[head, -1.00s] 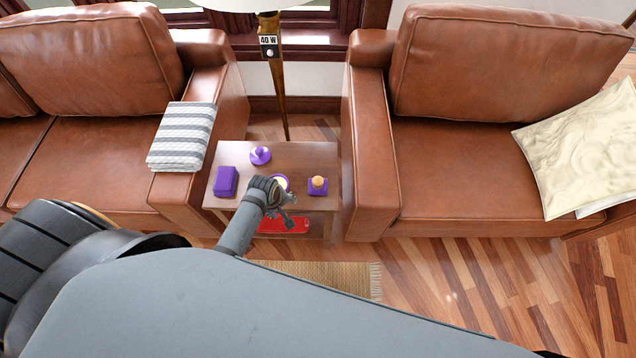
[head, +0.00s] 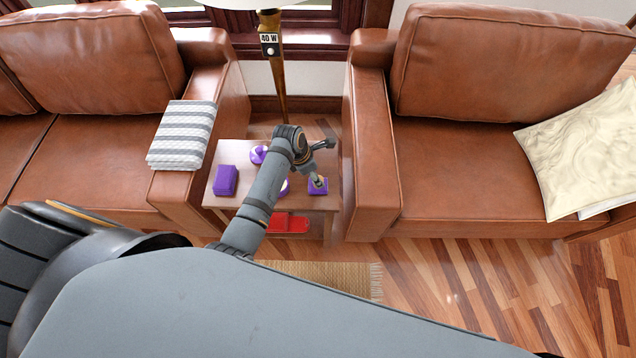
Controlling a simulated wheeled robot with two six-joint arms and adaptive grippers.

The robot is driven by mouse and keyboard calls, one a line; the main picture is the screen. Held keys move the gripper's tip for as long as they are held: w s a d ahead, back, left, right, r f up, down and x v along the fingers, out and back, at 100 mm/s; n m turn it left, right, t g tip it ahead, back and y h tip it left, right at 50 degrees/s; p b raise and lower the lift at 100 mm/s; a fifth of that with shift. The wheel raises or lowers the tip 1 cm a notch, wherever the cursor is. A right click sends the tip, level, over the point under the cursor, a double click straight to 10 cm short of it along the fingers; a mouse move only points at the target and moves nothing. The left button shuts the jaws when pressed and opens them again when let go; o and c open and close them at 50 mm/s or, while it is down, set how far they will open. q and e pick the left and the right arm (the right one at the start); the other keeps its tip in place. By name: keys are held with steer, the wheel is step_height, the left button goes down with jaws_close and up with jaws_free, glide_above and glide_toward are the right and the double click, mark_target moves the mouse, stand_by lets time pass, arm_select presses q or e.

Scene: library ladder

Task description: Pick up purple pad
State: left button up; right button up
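A small wooden side table (head: 232,160) between the leather seats holds several purple things. A purple block-like pad (head: 226,180) lies at its left end. A purple square piece (head: 318,187) sits at the right end, partly covered by a gripper finger. I cannot tell for sure which one is the named pad; the left one looks most like it. My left gripper (head: 322,163) is over the right part of the table, its fingers spread and apparently empty, one finger low in front of the right purple piece. I cannot tell whether it touches. My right gripper is not in view.
A round purple item (head: 258,154) and a purple-rimmed dish (head: 284,188) are partly hidden by my arm. A red object (head: 288,223) lies on the lower shelf. The sofa arm (head: 180,190) and armchair arm (head: 372,150) flank the table; a lamp pole (head: 277,80) stands behind.

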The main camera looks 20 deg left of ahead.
arm_select(q)
steer(key=shift+x, duration=0.95)
steer(key=x, duration=0.3)
steer(key=a+b+x, duration=0.1)
steer(key=x, duration=0.1)
steer(key=shift+w+d+f, duration=0.1)
steer(key=shift+w+f, duration=0.05)
steer(key=c, duration=1.2)
step_height(320, 180, up, 3)
steer(key=shift+r+p, duration=0.15)
steer(key=shift+p, duration=0.25)
steer(key=s+a+r+p, duration=0.2)
steer(key=s+a+r, duration=0.3)
steer(key=s+r, duration=0.4)
steer(key=s, duration=0.4)
steer(key=shift+r, duration=0.4)
